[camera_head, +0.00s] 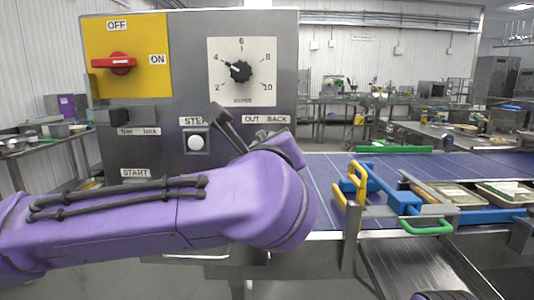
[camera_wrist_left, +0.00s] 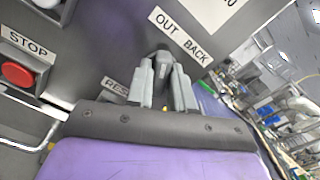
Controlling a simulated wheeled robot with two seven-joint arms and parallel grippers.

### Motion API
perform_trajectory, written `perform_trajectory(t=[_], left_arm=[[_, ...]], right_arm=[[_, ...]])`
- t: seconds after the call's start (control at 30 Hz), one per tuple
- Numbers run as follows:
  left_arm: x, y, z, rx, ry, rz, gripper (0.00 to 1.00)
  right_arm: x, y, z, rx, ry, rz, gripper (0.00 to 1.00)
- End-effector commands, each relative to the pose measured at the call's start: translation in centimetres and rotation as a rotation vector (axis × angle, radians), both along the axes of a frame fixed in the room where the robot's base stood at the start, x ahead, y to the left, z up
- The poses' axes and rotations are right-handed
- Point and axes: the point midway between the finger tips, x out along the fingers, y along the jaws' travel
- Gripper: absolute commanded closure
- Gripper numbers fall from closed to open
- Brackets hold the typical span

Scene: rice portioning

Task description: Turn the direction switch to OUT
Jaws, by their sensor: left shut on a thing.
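The direction switch (camera_wrist_left: 161,60) is a dark grey knob below the OUT/BACK label (camera_wrist_left: 180,34) in the left wrist view. My left gripper (camera_wrist_left: 163,80) is shut on it, with one light grey finger on either side of the knob. In the head view the OUT/BACK label (camera_head: 265,119) shows on the grey control panel (camera_head: 150,150). My left gripper and forearm cover the switch there, so which word it points to cannot be told. My right gripper is not in view.
The panel also carries a red OFF/ON switch (camera_head: 114,64), a numbered dial (camera_head: 241,71) and a white STEP button (camera_head: 196,142). A red STOP button (camera_wrist_left: 17,74) shows in the left wrist view. A blue conveyor (camera_head: 330,180) with trays (camera_head: 455,194) runs to the right.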

Motion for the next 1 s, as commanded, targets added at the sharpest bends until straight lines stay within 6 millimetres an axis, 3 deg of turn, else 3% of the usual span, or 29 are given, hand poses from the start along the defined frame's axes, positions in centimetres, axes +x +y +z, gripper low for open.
perform_trajectory(t=[0.77,0.8,1.0], left_arm=[[0.0,0.0,0.0,-0.102,0.001,0.0,0.98],[0.0,0.0,0.0,-0.102,0.001,0.0,0.65],[0.0,0.0,0.0,-0.102,0.001,0.0,0.02]], right_arm=[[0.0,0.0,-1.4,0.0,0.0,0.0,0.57],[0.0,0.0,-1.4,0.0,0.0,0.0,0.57],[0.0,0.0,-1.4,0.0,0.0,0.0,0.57]])
